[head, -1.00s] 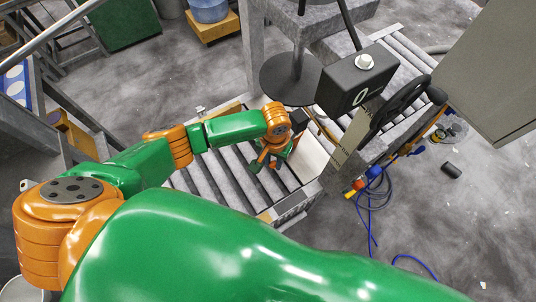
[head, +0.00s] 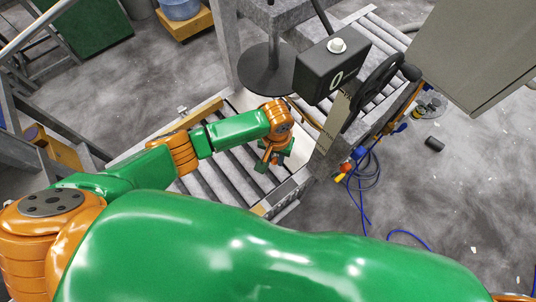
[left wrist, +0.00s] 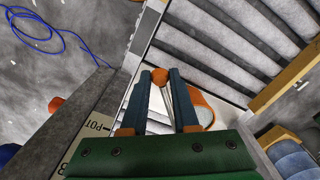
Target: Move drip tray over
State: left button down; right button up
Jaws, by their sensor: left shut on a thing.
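My left gripper (head: 274,160) reaches down over the roller conveyor beside the press. In the left wrist view its two dark fingers (left wrist: 160,82) are shut on an orange part, which shows as a rounded knob (left wrist: 160,76) between the fingertips and a loop to their right. This looks like the handle of the drip tray. The pale, flat drip tray (head: 302,152) shows in part beside the gripper in the head view. A pale surface also lies under the fingers in the left wrist view. My forearm and gripper hide much of the tray. My right gripper is out of view.
The press has a dark control box (head: 322,72) and a handwheel (head: 372,90) close right of the gripper. Conveyor rollers (head: 218,180) lie bare at the left. A blue hose (head: 366,180) lies on the floor at right. A grey cabinet (head: 470,50) stands far right.

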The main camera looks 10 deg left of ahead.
pick_arm(q)
jog(key=shift+d, duration=0.4)
jog(key=d+b, duration=0.1)
jog(key=d, duration=0.1)
jog(key=w+d+b, duration=0.1)
jog(key=shift+d, duration=0.35)
jog(key=shift+w, duration=0.1)
